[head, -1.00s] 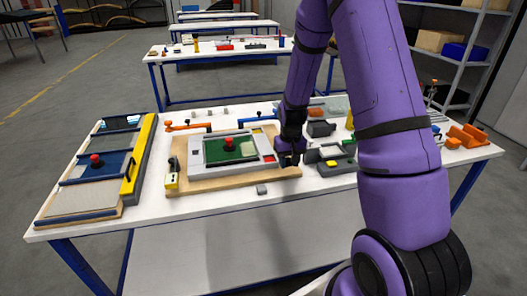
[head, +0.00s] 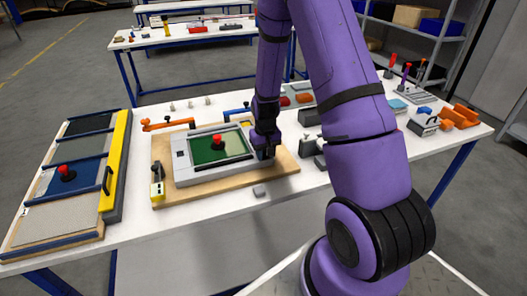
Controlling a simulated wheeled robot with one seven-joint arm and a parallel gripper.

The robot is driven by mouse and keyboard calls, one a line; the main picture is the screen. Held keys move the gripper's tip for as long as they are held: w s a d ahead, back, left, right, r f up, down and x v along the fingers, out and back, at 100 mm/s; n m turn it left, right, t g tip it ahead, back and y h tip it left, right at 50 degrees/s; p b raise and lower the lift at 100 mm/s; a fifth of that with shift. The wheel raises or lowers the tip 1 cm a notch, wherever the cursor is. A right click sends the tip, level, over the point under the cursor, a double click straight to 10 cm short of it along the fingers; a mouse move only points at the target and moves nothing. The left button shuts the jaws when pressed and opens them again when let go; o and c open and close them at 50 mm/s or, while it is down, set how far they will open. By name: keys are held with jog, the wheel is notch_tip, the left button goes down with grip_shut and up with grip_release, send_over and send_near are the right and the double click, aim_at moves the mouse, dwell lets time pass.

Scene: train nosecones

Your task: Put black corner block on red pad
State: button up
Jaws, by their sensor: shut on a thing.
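My gripper (head: 264,148) is low over the right end of the grey frame (head: 183,165), which surrounds a green panel with a red knob (head: 218,140). It is shut on a small dark piece, taken to be the black corner block; the dark fingers hide most of it, so its outline is unclear. The gripper is at the frame's front right corner, where the red pad is hidden behind it. I cannot tell whether the block touches the frame.
The frame lies on a wooden board (head: 215,192) on the white table. A small grey block (head: 259,191) lies in front. A tray with blue panel and yellow side (head: 115,165) stands left. Dark blocks (head: 308,145) and orange holders (head: 461,116) are on the right.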

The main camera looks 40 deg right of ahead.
jog(key=shift+s+f, duration=0.1)
jog(key=shift+f, duration=0.15)
